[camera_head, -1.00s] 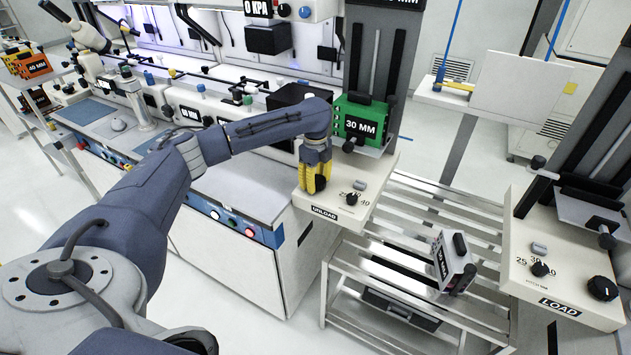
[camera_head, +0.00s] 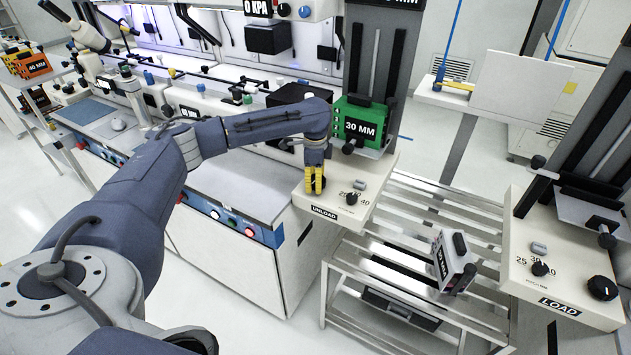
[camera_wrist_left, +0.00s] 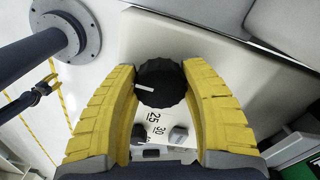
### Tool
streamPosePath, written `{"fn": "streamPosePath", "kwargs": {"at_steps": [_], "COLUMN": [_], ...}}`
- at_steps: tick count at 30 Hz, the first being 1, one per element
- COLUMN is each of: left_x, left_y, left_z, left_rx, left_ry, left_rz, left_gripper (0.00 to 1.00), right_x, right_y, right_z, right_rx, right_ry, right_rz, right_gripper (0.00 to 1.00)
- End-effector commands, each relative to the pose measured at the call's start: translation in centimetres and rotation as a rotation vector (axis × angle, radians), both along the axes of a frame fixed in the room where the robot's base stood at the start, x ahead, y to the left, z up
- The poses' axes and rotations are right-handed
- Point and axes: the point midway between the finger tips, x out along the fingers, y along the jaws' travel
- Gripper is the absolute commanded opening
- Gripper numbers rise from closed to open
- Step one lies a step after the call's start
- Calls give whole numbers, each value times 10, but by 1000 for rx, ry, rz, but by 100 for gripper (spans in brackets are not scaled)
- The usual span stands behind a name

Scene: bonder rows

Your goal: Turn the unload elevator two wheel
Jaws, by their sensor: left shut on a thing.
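The unload elevator wheel is a black ribbed knob (camera_wrist_left: 161,83) with a white mark, which points left in the left wrist view. It sits on the cream UNLOAD panel (camera_head: 340,200). My left gripper (camera_head: 315,190), with yellow fingers, points down over that panel. In the left wrist view the two fingers (camera_wrist_left: 160,88) are shut on the knob, one on each side. In the head view the fingers hide most of the knob.
A small selector knob (camera_head: 352,199) and a grey switch (camera_head: 360,185) are close by on the panel. A green 30 MM box (camera_head: 363,122) stands behind. A slatted rack (camera_head: 400,255) lies to the right, before the LOAD panel (camera_head: 565,270).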

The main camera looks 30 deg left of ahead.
Motion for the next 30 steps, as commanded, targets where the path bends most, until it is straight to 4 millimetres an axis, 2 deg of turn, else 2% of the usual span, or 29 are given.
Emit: {"fn": "streamPosePath", "kwargs": {"at_steps": [10, 25, 26, 30], "left_x": [-1, -2, -2, -2], "left_y": [2, 2, 2, 2], "left_z": [-1, -1, -1, -1], "left_rx": [4, 5, 5, 3], "left_ry": [2, 3, 3, 3], "left_rz": [121, 137, 137, 136], "left_gripper": [17, 16, 49, 65], "right_x": [0, 0, 0, 0], "right_y": [0, 4, 4, 4], "right_z": [0, 0, 0, 0], "right_rx": [0, 3, 3, 3], "right_ry": [0, 0, 0, 0], "right_rz": [0, -1, -1, -1], "right_gripper": [44, 44, 44, 44]}}
